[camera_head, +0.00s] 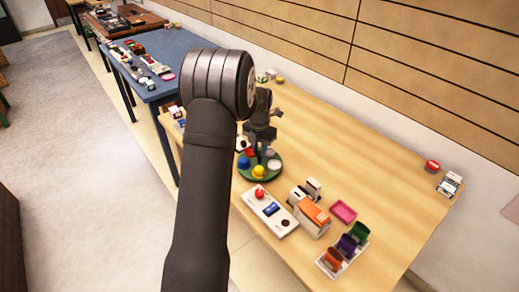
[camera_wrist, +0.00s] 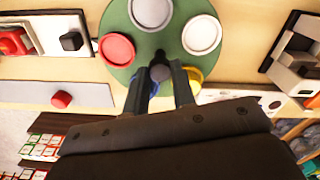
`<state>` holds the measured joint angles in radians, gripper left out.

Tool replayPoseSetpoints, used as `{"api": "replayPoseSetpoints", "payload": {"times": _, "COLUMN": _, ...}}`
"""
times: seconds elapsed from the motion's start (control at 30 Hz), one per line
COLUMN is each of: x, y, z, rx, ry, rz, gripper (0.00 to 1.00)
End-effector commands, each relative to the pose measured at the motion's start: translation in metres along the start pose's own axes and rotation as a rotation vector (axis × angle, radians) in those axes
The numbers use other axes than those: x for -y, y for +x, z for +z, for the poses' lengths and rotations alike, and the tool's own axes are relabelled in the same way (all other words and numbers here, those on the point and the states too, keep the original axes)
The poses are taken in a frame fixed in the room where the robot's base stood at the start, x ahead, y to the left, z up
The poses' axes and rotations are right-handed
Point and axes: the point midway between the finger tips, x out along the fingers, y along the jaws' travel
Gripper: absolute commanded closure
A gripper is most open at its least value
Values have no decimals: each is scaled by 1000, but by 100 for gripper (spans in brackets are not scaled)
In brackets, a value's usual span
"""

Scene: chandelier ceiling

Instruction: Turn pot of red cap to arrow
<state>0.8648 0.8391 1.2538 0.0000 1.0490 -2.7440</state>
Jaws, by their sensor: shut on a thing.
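A round green turntable (camera_wrist: 172,42) carries several pots with coloured caps. I cannot make out an arrow.
A white panel with a red button (camera_head: 259,193) lies in front of the turntable. An orange and white box (camera_head: 311,218), a pink tray (camera_head: 343,212) and a rack of coloured items (camera_head: 342,257) stand to the right.

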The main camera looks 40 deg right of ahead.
Motion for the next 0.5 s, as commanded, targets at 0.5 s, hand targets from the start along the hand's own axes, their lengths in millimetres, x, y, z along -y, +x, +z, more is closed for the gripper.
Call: {"api": "replayPoseSetpoints", "payload": {"times": 0.5, "x": -1, "y": -2, "z": 1, "rx": 4, "ry": -83, "rz": 2, "gripper": 100}}
